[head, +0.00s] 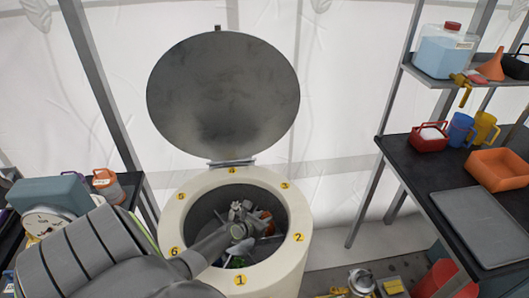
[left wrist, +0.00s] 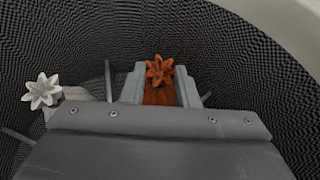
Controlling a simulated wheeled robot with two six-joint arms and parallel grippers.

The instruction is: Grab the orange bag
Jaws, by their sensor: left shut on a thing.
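The orange bag (left wrist: 159,72) has a ruffled, star-like top and sits between the fingers of my left gripper (left wrist: 160,88) in the left wrist view. The fingers are shut on it. In the head view my left arm reaches down through the open mouth of a cream round drum (head: 183,222), and the gripper (head: 244,222) is inside it. An orange patch (head: 265,215) shows beside the gripper there, but the arm and other items hide much of it. My right gripper is not in view.
The drum's round lid (head: 224,95) stands open behind it. A white bag with a ruffled top (left wrist: 42,91) is left of the gripper. The drum's dark mesh wall (left wrist: 75,55) surrounds the gripper. A black table (head: 440,195) with an orange bin (head: 497,170) stands right.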

